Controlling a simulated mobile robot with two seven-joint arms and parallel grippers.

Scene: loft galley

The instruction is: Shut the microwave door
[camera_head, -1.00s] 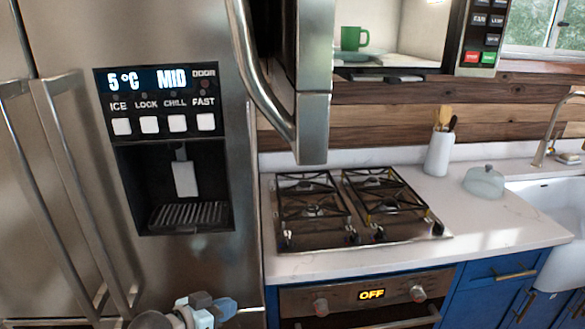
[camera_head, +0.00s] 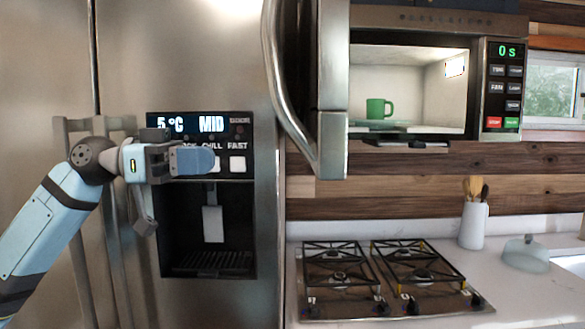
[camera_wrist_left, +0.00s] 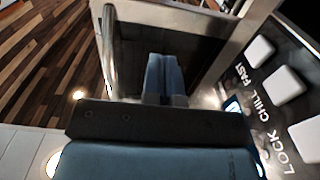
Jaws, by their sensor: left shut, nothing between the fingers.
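The microwave (camera_head: 440,20) is at the upper right of the head view, its lit inside showing. Its door (camera_head: 333,90) stands open, swung out toward me at the left of the opening, seen nearly edge-on. The curved metal door handle (camera_head: 272,60) is on the door's left side. My left gripper (camera_head: 207,161) is shut and empty, left of the door and lower than its middle, in front of the fridge panel. In the left wrist view, the shut blue fingers (camera_wrist_left: 165,75) point toward the dark door panel (camera_wrist_left: 190,35); contact cannot be told. My right gripper is not in view.
A green mug (camera_head: 379,108) stands inside the microwave. The fridge (camera_head: 215,60) with its dispenser is behind my left arm. A gas hob (camera_head: 390,285) is below the microwave, with a white utensil pot (camera_head: 473,225) and a glass dome (camera_head: 525,255) on the counter.

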